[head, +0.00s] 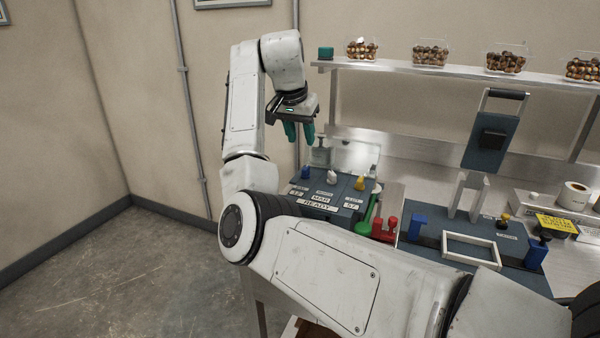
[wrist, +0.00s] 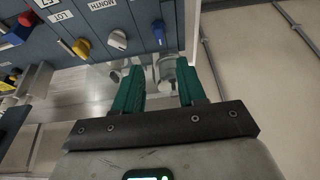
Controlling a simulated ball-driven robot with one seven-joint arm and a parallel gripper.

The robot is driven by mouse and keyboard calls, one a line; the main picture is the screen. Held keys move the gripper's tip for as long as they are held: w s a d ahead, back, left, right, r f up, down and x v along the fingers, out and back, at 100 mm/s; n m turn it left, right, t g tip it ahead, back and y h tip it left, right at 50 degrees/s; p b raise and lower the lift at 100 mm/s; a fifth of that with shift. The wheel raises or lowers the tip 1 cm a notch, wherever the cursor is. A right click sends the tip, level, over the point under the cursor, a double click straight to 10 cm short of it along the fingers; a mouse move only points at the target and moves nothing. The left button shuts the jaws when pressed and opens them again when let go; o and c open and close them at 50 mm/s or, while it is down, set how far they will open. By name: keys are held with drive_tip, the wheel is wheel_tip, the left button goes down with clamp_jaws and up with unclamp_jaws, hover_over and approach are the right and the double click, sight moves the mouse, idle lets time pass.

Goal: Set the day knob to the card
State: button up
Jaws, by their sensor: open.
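The dark blue code panel (head: 335,188) carries three knobs. The blue knob (head: 306,172) is at the left, the white knob (head: 332,177) in the middle and the yellow knob (head: 360,183) at the right. In the wrist view, the white knob (wrist: 118,40) is by a MONTH label, the yellow knob (wrist: 81,47) by LOT, and the blue knob (wrist: 158,31) is at the panel's edge. The blue knob's label is too small to read surely. My gripper (head: 299,134), with teal fingers, is open and empty above the panel's back left, apart from the knobs. I cannot pick out the card surely.
A clear upright stand (head: 320,154) is behind the panel. A press (head: 491,137) with a white frame (head: 471,249) stands farther right. A metal shelf (head: 450,74) holds filled clear trays.

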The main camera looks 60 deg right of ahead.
sight(307, 166)
drive_tip(key=x, duration=1)
drive_tip(key=shift+f, duration=0.3)
clamp_jaws()
